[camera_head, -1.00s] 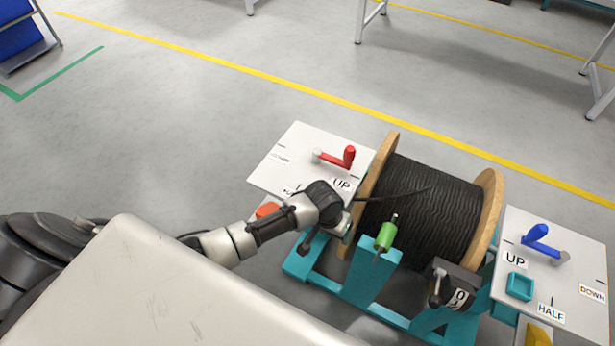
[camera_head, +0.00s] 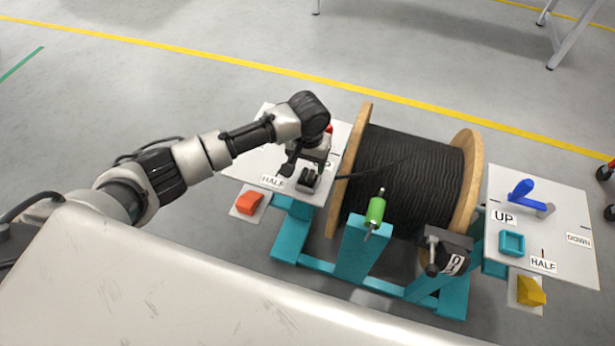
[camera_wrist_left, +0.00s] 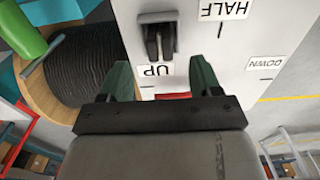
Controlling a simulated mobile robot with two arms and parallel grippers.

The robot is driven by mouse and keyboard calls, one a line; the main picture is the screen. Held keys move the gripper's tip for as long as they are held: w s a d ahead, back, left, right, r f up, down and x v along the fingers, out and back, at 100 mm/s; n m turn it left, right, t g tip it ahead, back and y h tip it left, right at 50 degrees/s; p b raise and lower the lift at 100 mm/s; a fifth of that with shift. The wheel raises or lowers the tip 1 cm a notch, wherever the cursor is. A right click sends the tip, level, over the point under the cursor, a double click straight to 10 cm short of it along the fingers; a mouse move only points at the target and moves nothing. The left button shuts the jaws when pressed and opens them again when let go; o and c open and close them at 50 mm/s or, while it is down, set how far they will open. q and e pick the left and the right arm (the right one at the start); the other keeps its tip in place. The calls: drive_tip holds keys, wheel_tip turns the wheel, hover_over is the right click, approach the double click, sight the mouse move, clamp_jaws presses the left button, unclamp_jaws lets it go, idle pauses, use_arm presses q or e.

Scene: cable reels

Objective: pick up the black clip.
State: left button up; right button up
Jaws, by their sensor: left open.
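The black clip (camera_head: 308,179) sits at the front edge of the left white panel, right of the HALF label. In the left wrist view the black clip (camera_wrist_left: 158,40) stands in a grey holder, beyond my fingertips. My left gripper (camera_head: 298,163) is above the panel, just behind the clip in the head view. In the left wrist view my left gripper (camera_wrist_left: 162,78) is open, its two green-grey fingers apart with nothing between them. My right gripper is not in view.
The left white panel (camera_head: 242,163) carries a red lever (camera_wrist_left: 173,95), mostly hidden by my gripper. A cable reel (camera_head: 404,178) stands to the right, with a green handle (camera_head: 375,212) in front. A right panel (camera_head: 566,210) has a blue lever (camera_head: 523,190). An orange block (camera_head: 249,202) lies at front left.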

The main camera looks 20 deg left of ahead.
sight(308, 172)
use_arm(q)
wheel_tip(308, 172, down, 6)
drive_tip(key=shift+r+b, duration=0.25)
drive_tip(key=shift+b, duration=0.15)
drive_tip(key=c, duration=1)
drive_tip(key=shift+r, duration=0.15)
wheel_tip(308, 172, up, 4)
drive_tip(key=shift+r+p, duration=0.1)
drive_tip(key=shift+p, duration=0.35)
drive_tip(key=d+r, duration=0.2)
drive_tip(key=d, duration=0.2)
drive_tip(key=d+r, duration=0.2)
drive_tip(key=d, duration=0.1)
drive_tip(key=d+r, duration=0.2)
drive_tip(key=d, duration=0.2)
drive_tip(key=shift+s+d+r, duration=0.3)
drive_tip(key=shift+s, duration=0.1)
